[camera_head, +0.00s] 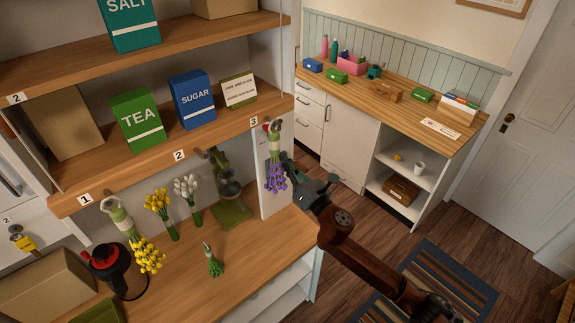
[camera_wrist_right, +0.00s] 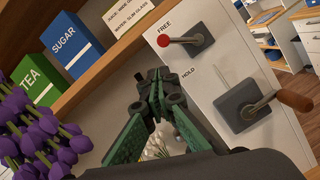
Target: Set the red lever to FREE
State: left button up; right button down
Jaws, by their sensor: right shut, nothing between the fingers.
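In the right wrist view, the red-knobbed lever (camera_wrist_right: 163,40) sits on a grey mount on a white panel (camera_wrist_right: 222,62). Its knob is just below the word FREE, and the word HOLD is lower on the panel. My right gripper (camera_wrist_right: 155,76) is shut and empty, left of the panel and below the lever, apart from the knob. In the head view my right gripper (camera_head: 287,168) is beside the shelf's right end, by a hanging lavender bunch (camera_head: 275,178). I cannot clearly make out the lever there. My left gripper is out of view.
A crank with a wooden handle (camera_wrist_right: 294,100) juts out below the lever. The purple lavender also shows close at left in the wrist view (camera_wrist_right: 40,140). Tea (camera_head: 140,118) and sugar (camera_head: 193,98) boxes stand on the shelf. Several flower bunches are over the worktop (camera_head: 185,275).

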jog(key=shift+v, duration=1.1)
jog(key=shift+f, duration=0.1)
